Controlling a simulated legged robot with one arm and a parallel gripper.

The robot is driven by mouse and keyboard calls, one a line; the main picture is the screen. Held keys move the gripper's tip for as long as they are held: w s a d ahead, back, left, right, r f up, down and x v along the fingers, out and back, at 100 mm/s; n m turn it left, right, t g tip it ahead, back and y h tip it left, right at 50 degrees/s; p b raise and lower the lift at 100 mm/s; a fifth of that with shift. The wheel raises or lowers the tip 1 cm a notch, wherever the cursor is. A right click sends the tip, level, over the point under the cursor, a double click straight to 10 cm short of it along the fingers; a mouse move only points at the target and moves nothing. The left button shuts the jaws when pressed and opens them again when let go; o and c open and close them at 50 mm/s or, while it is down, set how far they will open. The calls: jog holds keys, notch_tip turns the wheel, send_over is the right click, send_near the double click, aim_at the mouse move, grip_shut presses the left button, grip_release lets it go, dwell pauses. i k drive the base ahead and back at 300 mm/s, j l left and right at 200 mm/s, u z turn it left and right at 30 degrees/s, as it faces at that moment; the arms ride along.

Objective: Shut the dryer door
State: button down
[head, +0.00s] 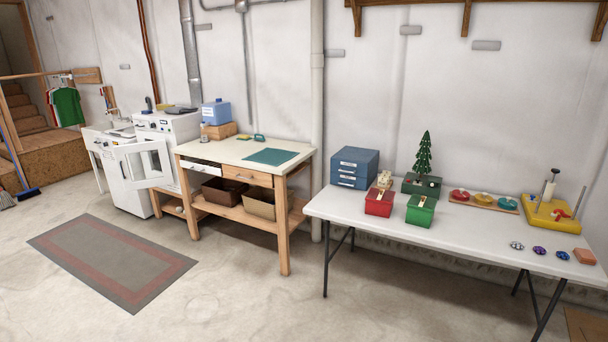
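The dryer (168,126) appears to be the white appliance at the left of the head view, against the back wall beside the wooden workbench. Its white door (126,168) with a window panel stands open and swung outward toward the room. The door hides part of the dryer's front and opening. My gripper does not show in this view.
A workbench (236,155) with drawers and baskets stands right of the dryer. A grey and red rug (110,262) lies on the floor in front. A white folding table (455,220) with boxes and toys fills the right. Bare floor lies between.

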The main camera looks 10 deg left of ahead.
aim_at(120, 151)
jog(key=i+j+u, duration=0.25)
jog(key=u, duration=0.2)
jog(key=i+j+u, duration=0.1)
jog(key=i+u, duration=0.85)
jog(key=i+l+u, duration=0.15)
jog(key=i+u, duration=0.15)
jog(key=u, duration=0.15)
jog(key=i+u, duration=0.35)
jog(key=i, duration=1.45)
jog(key=i+z, duration=0.2)
jog(key=i, duration=0.45)
jog(key=i+z, duration=0.2)
jog(key=i, duration=0.4)
jog(key=i+j+z, duration=0.25)
jog(key=i, duration=0.4)
jog(key=i+j+z, duration=0.15)
jog(key=i+z, duration=0.3)
jog(key=i+j+z, duration=0.45)
jog(key=i, duration=0.2)
jog(key=i+j+z, duration=0.45)
